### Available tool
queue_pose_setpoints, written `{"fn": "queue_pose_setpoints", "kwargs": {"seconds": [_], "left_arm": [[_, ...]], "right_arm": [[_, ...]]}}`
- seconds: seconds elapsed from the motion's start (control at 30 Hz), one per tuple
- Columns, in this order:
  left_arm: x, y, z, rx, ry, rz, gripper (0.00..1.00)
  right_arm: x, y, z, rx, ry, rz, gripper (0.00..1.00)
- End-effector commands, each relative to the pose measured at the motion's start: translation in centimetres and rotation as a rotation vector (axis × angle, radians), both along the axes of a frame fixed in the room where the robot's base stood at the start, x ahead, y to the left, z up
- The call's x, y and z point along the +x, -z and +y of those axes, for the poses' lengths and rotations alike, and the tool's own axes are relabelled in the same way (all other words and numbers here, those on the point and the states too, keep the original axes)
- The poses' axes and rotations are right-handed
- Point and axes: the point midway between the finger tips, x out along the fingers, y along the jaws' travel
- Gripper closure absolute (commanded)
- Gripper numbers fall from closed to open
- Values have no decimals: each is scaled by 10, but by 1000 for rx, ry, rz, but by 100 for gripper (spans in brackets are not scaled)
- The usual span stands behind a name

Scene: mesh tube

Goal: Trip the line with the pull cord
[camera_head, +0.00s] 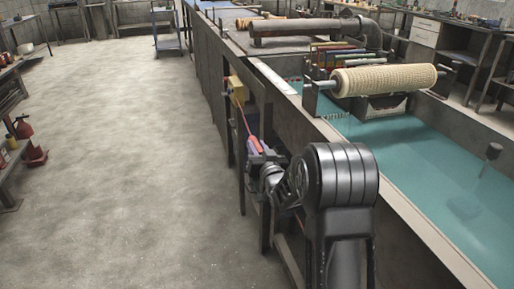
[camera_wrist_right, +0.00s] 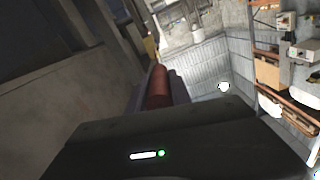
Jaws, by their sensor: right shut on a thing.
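A yellow switch box (camera_head: 237,90) is mounted on the side of the long machine line. A red pull cord (camera_head: 246,119) runs from it down toward my right gripper (camera_head: 257,148). The gripper is shut on the cord's red handle, beside the machine's side wall. In the right wrist view the red handle (camera_wrist_right: 157,88) shows as a short cylinder at the jaws, with a yellow patch (camera_wrist_right: 149,46), likely the box, beyond it. The jaws hide part of the handle. My left gripper is not in view.
The machine's dark side panels (camera_head: 208,70) stand close beside my right arm. A teal water tank (camera_head: 440,165) and a mesh-covered roller (camera_head: 385,80) lie to the right. The concrete floor (camera_head: 120,140) is clear.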

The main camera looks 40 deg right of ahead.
Motion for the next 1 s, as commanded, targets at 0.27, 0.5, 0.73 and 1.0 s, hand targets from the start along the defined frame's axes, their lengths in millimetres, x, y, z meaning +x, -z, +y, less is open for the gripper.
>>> {"fn": "queue_pose_setpoints", "kwargs": {"seconds": [0.27, 0.5, 0.73, 1.0], "left_arm": [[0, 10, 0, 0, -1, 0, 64], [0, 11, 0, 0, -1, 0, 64], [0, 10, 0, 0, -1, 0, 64], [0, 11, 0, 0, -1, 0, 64]], "right_arm": [[14, 2, 38, 2, -2, -2, 100], [17, 0, 49, 0, -2, 1, 100], [17, 1, 49, 0, -4, 1, 66], [17, 1, 49, 1, -5, 2, 53]]}}
